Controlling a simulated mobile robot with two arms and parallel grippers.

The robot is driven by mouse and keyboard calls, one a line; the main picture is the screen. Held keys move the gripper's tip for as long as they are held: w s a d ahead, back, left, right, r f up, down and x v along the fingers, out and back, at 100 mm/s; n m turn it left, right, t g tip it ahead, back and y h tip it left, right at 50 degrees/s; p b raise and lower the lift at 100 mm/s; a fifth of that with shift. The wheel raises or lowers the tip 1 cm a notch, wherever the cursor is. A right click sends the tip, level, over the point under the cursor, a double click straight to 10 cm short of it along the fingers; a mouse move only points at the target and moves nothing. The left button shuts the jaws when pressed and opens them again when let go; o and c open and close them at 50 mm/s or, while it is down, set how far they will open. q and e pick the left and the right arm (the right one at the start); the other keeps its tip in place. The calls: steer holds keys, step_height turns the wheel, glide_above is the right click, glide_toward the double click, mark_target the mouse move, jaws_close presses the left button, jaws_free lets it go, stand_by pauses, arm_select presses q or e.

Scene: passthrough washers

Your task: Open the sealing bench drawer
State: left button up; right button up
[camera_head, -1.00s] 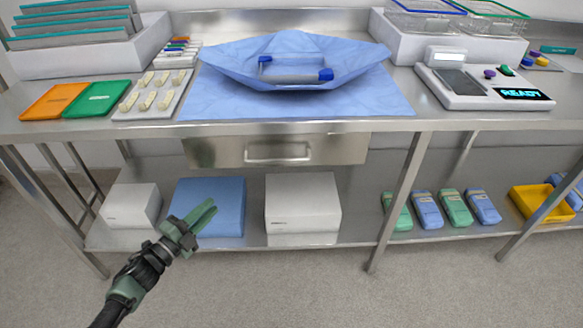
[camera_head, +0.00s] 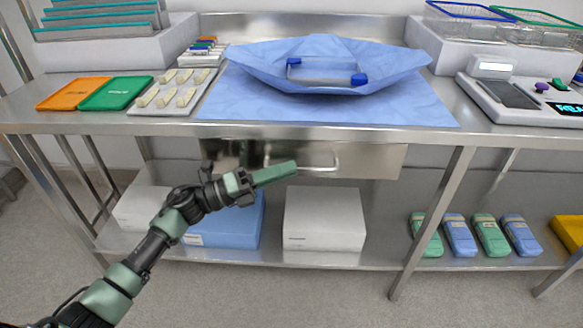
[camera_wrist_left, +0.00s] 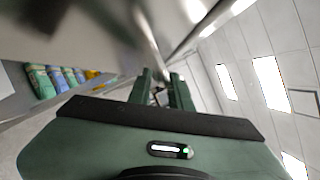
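The sealing bench drawer (camera_head: 375,160) hangs under the steel bench top and looks shut. Its bar handle (camera_head: 334,163) shows at the middle of its front. My left gripper (camera_head: 292,170) is in front of the drawer, fingertips at the left part of the handle, which they partly hide. In the left wrist view its two green fingers (camera_wrist_left: 160,85) stand apart with a gap between them. A metal bar (camera_wrist_left: 148,45) runs just past the fingertips there. I cannot tell whether the fingers touch the handle. My right gripper is not in view.
The bench top (camera_head: 150,124) holds a blue wrap (camera_head: 330,108) with a clear container. The lower shelf (camera_head: 375,257) carries a white box (camera_head: 322,222), a blue box (camera_head: 225,228) behind my left arm and several green and blue packs. A bench leg (camera_head: 430,220) stands right of the drawer.

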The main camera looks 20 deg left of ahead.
arm_select(q)
steer(key=shift+x, duration=0.85)
jaws_close()
stand_by(0.8)
